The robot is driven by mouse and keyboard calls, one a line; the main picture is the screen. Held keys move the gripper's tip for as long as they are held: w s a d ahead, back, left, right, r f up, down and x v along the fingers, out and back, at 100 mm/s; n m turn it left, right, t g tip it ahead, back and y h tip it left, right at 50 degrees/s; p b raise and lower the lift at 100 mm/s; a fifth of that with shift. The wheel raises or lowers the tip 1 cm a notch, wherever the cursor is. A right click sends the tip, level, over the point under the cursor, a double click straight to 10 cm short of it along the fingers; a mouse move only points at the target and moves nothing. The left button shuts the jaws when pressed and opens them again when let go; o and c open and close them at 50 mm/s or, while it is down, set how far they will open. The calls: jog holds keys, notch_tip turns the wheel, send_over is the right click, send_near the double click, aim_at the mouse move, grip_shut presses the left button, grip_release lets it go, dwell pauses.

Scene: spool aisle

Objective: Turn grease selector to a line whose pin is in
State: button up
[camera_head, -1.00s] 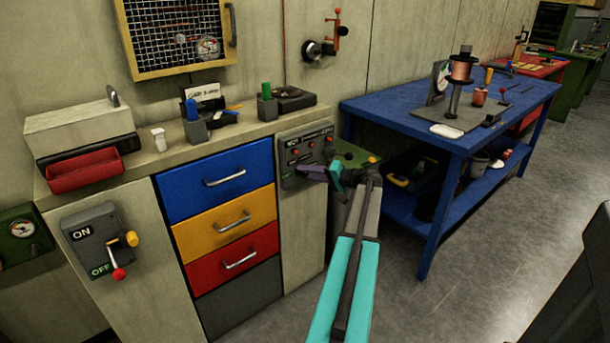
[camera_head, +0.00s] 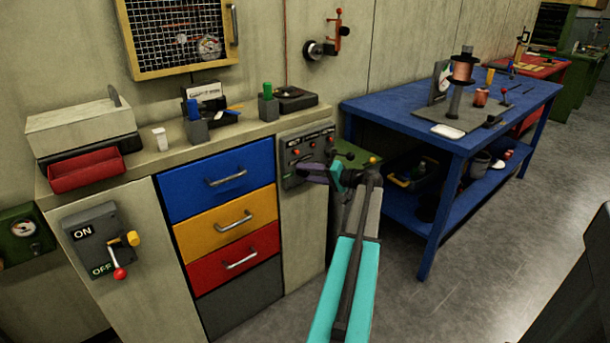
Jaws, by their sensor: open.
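A dark grey panel (camera_head: 307,146) with several red and light knobs or pins is on the cabinet front, right of the coloured drawers. It looks like the grease selector panel, but its labels and pin positions are too small to read. My gripper (camera_head: 313,178) is at the lower right edge of this panel, in front of its lower part. It holds nothing that I can see.
An ON/OFF switch box (camera_head: 97,240) with a red-tipped lever is on the cabinet's left front. Blue, yellow and red drawers (camera_head: 225,222) are shut. A blue workbench (camera_head: 395,110) with a copper spool stands at right. The grey floor (camera_head: 480,270) before it is clear.

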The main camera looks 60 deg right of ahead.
jog(key=shift+s+r, duration=0.1)
jog(key=shift+s, duration=0.15)
jog(key=s+r, duration=0.2)
jog(key=s, duration=1.1)
jog(key=shift+d, duration=0.25)
jog(key=shift+r, duration=0.1)
